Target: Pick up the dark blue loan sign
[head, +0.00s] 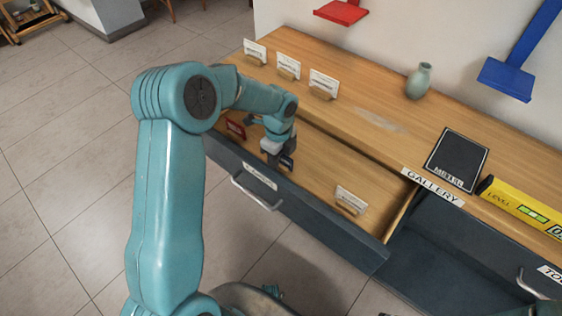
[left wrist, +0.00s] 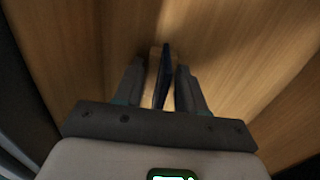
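The dark blue loan sign (head: 287,161) stands in the open drawer, partly hidden by my left gripper (head: 278,156) in the head view. In the left wrist view the sign (left wrist: 164,75) shows nearly edge-on as a thin dark blue plate on a light wooden base. The two fingers of my left gripper (left wrist: 161,88) stand on either side of it, with narrow gaps, so the gripper looks open around the sign. My right gripper is not in view.
The drawer also holds a red sign (head: 236,128) and a white sign (head: 350,198). The drawer's front wall (head: 330,228) is close to my arm.

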